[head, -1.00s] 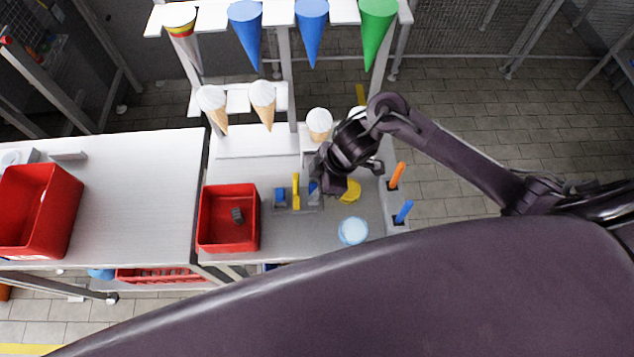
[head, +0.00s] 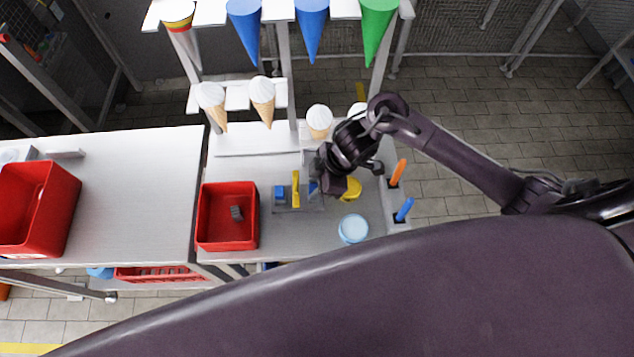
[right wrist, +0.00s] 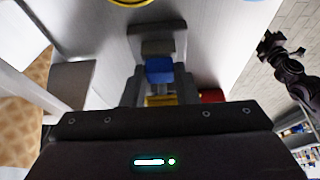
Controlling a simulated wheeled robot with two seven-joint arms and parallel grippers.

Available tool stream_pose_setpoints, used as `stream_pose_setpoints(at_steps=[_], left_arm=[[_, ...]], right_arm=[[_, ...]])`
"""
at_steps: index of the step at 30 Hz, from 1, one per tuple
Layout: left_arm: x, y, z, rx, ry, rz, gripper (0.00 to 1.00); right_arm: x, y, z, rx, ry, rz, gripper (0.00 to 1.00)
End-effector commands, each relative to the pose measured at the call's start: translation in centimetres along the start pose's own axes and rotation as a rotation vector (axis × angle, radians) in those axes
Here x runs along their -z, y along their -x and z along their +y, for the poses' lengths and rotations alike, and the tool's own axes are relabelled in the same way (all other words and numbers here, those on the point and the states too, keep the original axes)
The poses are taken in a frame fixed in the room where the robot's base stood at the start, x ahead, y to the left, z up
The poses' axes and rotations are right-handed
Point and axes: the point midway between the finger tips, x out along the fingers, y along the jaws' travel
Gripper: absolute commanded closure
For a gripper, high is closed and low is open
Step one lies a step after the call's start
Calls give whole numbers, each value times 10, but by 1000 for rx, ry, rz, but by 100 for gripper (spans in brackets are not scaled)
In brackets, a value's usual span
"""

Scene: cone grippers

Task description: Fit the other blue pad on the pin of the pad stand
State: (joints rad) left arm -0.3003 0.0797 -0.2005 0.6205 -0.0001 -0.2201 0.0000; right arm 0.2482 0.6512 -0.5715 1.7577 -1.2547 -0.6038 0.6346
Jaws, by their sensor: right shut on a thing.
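The pad stand (head: 296,207) is a small grey base on the light table in the head view, with a yellow upright (head: 296,188) at its middle. One blue pad (head: 280,194) sits at its left side. My right gripper (head: 317,187) is over the stand's right side, shut on the other blue pad (head: 313,187). That pad shows between the dark fingers in the right wrist view (right wrist: 160,70), with yellow just below it. The pin and its contact with the pad are hidden. An arm at the upper right of that view appears to carry my left gripper (right wrist: 277,45), too small to judge.
A red bin (head: 203,220) holding a grey piece stands left of the stand. A yellow dish (head: 352,188) and a light blue round container (head: 353,229) are to the right. Orange (head: 397,173) and blue (head: 404,210) handles stand at the right edge. Cones hang behind.

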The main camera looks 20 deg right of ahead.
Motion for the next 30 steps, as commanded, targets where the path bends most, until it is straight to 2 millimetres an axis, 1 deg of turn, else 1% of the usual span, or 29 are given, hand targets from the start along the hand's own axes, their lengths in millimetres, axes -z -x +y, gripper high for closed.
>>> stream_pose_setpoints(at_steps=[11, 12, 17, 23, 26, 27, 30], left_arm=[[0, -1, 0, 0, 1, 0, 64], [0, -1, 0, 0, 1, 0, 64], [0, -1, 0, 0, 1, 0, 64], [0, -1, 0, 0, 1, 0, 64], [0, -1, 0, 0, 1, 0, 64], [0, -1, 0, 0, 1, 0, 64], [0, -1, 0, 0, 1, 0, 64]], right_arm=[[-1, -2, 0, 0, 0, 0, 94], [-1, -1, 0, 0, 0, 0, 69], [-1, -1, 0, 0, 0, 0, 48], [-1, -1, 0, 0, 0, 0, 48], [-1, -1, 0, 0, 0, 0, 35], [-1, -1, 0, 0, 0, 0, 33], [-1, -1, 0, 0, 0, 0, 33]])
